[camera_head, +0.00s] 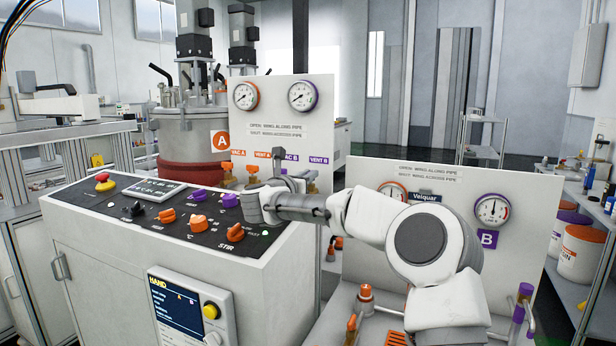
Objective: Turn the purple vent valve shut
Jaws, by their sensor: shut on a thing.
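My gripper (292,180) is at the white valve panel (285,112), in front of the spot under the purple VAC B and VENT B labels (318,160). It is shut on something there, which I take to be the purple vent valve. The gripper and wrist hide the valve and fingertips, so I cannot see which way its wing points. Orange valves (226,170) show under the VAC A and VENT A labels. Printed lines on the panel say open is wing along pipe and shut is wing across pipe.
A control console (150,240) with orange and purple knobs and a red button (104,183) stands left, close under my wrist. A second gauge panel (530,250) stands right, behind my arm. A steel vessel (190,130) is behind the console.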

